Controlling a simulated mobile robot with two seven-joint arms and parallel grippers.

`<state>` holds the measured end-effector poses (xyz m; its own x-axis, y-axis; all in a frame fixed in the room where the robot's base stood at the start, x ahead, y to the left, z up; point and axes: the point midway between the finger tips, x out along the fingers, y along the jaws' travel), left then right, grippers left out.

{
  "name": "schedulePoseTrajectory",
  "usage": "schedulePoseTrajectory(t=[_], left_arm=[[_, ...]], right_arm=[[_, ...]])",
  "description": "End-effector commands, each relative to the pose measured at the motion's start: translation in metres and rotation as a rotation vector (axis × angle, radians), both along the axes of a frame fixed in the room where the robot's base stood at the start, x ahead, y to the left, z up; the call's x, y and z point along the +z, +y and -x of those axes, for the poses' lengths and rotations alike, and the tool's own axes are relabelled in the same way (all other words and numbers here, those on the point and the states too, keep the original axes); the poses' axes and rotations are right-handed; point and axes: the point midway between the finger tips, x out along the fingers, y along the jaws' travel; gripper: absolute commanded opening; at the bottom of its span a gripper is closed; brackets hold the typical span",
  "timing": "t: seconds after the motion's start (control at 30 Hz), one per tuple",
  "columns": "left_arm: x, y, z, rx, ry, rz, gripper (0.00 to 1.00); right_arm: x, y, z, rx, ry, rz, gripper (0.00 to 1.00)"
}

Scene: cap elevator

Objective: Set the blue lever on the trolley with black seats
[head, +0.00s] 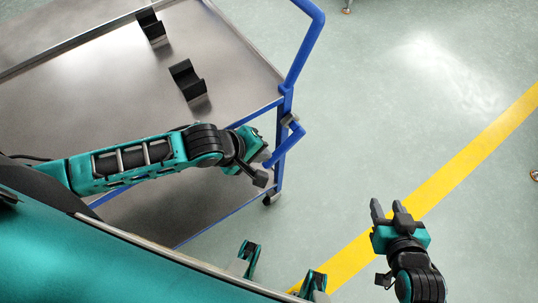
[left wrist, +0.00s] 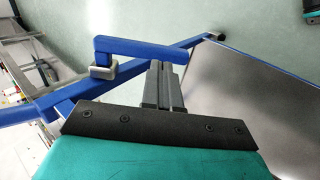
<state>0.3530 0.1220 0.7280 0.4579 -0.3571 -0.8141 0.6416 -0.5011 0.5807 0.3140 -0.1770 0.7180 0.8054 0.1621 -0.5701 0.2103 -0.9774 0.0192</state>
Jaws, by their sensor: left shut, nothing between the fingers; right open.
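The steel trolley (head: 120,75) with blue tube edges fills the left of the head view. Two black seats (head: 187,80) (head: 151,25) stand on its top. A short bent blue lever (head: 290,143) sits at the trolley's near right corner by a light grey clamp. In the left wrist view the lever (left wrist: 145,46) reaches across ahead of my fingers. My left gripper (head: 265,157) is shut and empty, its tips (left wrist: 162,72) at or just under the lever; I cannot tell whether they touch. My right gripper (head: 387,208) is open and empty, over the floor to the right.
A tall blue handle (head: 308,45) rises at the trolley's right end. A yellow line (head: 450,172) crosses the grey-green floor (head: 400,110), which is clear right of the trolley. Grey metal framing (left wrist: 22,50) shows at the left of the left wrist view.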

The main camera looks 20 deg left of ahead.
Motion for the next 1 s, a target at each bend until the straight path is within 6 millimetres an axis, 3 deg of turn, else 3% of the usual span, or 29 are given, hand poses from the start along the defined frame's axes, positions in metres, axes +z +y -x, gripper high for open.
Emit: schedulePoseTrajectory(t=[0.23, 0.7, 1.0], left_arm=[[-0.027, -0.012, -0.015, 0.000, -0.002, 0.001, 0.00], [-0.031, -0.014, -0.017, 0.000, -0.001, 0.001, 0.00], [-0.041, -0.014, -0.017, 0.003, -0.049, 0.042, 0.00]], right_arm=[[-0.011, 0.003, 0.001, 0.004, 0.013, -0.004, 0.43], [-0.003, 0.006, -0.004, 0.010, -0.005, -0.010, 0.43], [-0.011, 0.005, -0.004, 0.010, -0.003, -0.009, 0.43]])
